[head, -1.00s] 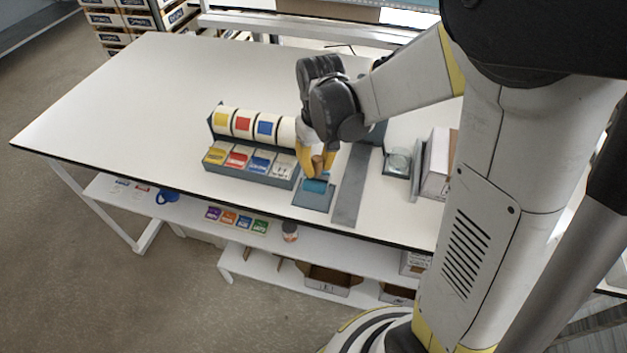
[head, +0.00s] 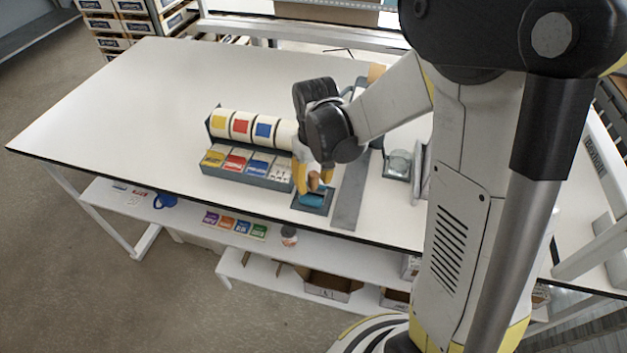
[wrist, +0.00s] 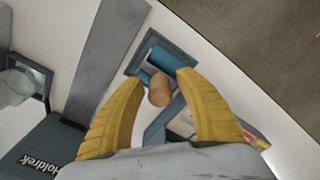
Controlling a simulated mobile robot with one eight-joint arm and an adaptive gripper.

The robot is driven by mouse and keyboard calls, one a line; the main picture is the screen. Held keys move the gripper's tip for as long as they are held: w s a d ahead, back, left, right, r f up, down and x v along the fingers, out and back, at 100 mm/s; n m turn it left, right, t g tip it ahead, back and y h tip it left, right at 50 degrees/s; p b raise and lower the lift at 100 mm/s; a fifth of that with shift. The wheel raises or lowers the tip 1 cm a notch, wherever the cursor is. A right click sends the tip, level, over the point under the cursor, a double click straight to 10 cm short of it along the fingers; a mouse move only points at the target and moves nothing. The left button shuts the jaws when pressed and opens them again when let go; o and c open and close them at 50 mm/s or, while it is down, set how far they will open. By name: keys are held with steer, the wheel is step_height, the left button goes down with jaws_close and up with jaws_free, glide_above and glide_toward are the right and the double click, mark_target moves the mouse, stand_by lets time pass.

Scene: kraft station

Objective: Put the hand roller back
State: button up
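The hand roller has a blue cylinder (head: 312,200) and a tan wooden handle (wrist: 160,90). The cylinder is over the small dark blue-grey tray (head: 302,207) near the table's front edge; I cannot tell whether it touches the tray's floor. The tray also shows in the wrist view (wrist: 187,59). My gripper (wrist: 160,78) points down above the tray, its yellow fingers on either side of the handle. Part of the roller is hidden by the handle and fingers.
Left of the tray stands a rack (head: 238,174) with coloured-label rolls and packets. A grey metal strip (head: 352,190) lies to its right, then a glass dish (head: 397,165). The table's front edge is close. The table's left side (head: 120,100) is clear.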

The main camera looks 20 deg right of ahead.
steer(key=shift+r, duration=0.1)
steer(key=r+p, duration=0.1)
steer(key=r, duration=0.3)
steer(key=r+p, duration=0.1)
steer(key=r, duration=0.3)
steer(key=r+p, duration=0.1)
steer(key=r, duration=0.3)
steer(key=shift+s+r, duration=0.1)
steer(key=shift+s, duration=0.2)
steer(key=s+r+m+t, duration=0.1)
steer(key=s+r+t, duration=0.5)
steer(key=s, duration=0.6)
steer(key=shift+r+m+t, duration=0.4)
step_height(320, 180, down, 11)
steer(key=b, duration=1)
steer(key=shift+r, duration=0.15)
